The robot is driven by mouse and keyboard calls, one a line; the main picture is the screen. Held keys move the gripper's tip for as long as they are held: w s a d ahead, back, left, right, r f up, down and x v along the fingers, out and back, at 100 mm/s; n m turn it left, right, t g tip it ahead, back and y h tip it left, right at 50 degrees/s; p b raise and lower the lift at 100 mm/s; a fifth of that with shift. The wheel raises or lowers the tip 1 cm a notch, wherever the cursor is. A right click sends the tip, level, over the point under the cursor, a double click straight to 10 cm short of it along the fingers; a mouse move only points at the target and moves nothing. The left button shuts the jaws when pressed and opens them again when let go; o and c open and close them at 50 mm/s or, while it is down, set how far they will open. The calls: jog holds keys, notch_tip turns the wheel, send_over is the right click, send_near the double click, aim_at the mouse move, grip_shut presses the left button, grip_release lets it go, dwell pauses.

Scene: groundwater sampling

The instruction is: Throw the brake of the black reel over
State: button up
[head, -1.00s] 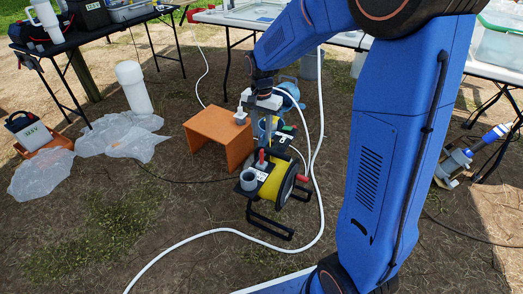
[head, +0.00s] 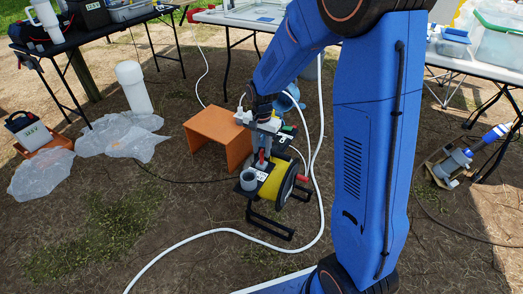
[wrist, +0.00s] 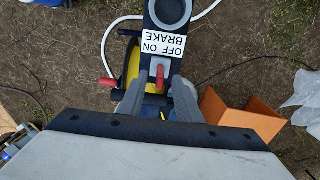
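The black reel, with a yellow drum (head: 271,183) in a black frame, stands on the ground in the middle of the head view. Its red brake lever (wrist: 160,76) is in the wrist view, beside a white label (wrist: 163,44) reading OFF, ON and BRAKE. The lever's top also shows in the head view (head: 261,156). My gripper (wrist: 158,83) is open, pointing down over the reel. Its two grey fingers appear on either side of the lever, with gaps between; I cannot tell how far down they reach. Nothing is held.
The reel's red crank knob (wrist: 107,82) sticks out at its side. An orange stand (head: 217,134) is close behind left. A blue reel (head: 290,97) is partly hidden behind my arm. A white hose (head: 219,231) curves around the reel. The ground at front left is open.

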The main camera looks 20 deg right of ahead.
jog(key=shift+c, duration=0.7)
grip_shut()
jog(key=c, duration=0.6)
grip_release()
jog(key=shift+t+y, duration=0.8)
jog(key=shift+s+d+f, duration=0.3)
jog(key=shift+s+d, duration=0.4)
jog(key=shift+s, duration=0.05)
jog(key=shift+s+d+f, duration=0.25)
jog(key=shift+s+d, duration=0.45)
jog(key=shift+s, duration=0.05)
jog(key=shift+o, duration=0.5)
jog(key=shift+s+d+f+t+y, duration=0.5)
jog(key=shift+s+d+f, duration=0.15)
jog(key=shift+s+f, duration=0.05)
jog(key=o, duration=0.6)
jog(key=shift+o, duration=0.2)
jog(key=shift+w, duration=0.1)
